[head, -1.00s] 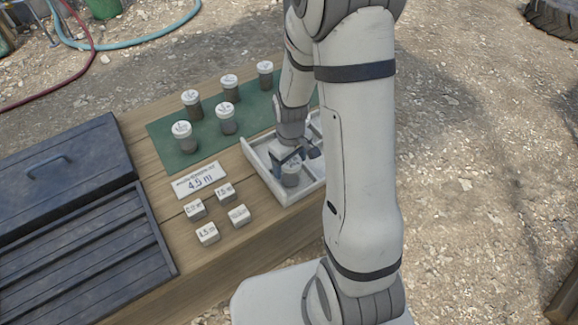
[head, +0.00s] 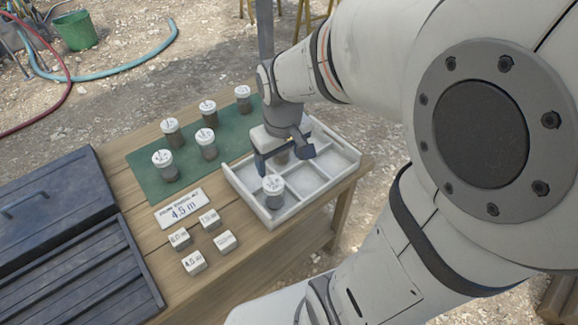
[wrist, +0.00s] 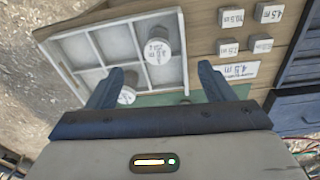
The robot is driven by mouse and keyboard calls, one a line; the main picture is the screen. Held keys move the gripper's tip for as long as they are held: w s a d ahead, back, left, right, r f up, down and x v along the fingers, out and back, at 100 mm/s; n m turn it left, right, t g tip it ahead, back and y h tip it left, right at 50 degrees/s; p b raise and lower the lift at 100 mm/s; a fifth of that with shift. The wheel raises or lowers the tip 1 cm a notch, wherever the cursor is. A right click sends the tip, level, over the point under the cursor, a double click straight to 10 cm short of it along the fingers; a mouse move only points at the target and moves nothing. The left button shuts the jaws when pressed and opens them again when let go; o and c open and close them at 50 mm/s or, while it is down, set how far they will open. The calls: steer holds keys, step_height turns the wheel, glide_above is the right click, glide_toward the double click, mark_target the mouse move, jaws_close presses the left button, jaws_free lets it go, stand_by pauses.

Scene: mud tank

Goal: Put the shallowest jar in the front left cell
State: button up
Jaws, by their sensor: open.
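A white-lidded jar with dark contents (head: 273,192) stands upright in the near left cell of the pale divided tray (head: 247,205); the wrist view also shows its lid (wrist: 157,50). My gripper (head: 284,160) is open and empty above the tray, just behind and above that jar, apart from it. A second jar (head: 281,157) shows partly behind the fingers, in the tray's back part; its exact cell is hard to tell. Several white-lidded jars, including a near one (head: 164,165) and a far one (head: 242,99), stand on the green mat (head: 150,186).
A sign reading 4.5 m (head: 181,209) and several small labelled blocks, one of them marked 4.5 m (head: 194,262), lie on the wooden table left of the tray. A dark ridged case (head: 80,270) fills the table's left. The tray's right cells look empty.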

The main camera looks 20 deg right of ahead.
steer(key=s+r+m+t, duration=0.1)
steer(key=s+r+m, duration=0.1)
steer(key=s+r, duration=0.2)
steer(key=s, duration=0.3)
steer(key=shift+a+m, duration=0.15)
steer(key=shift+m, duration=0.15)
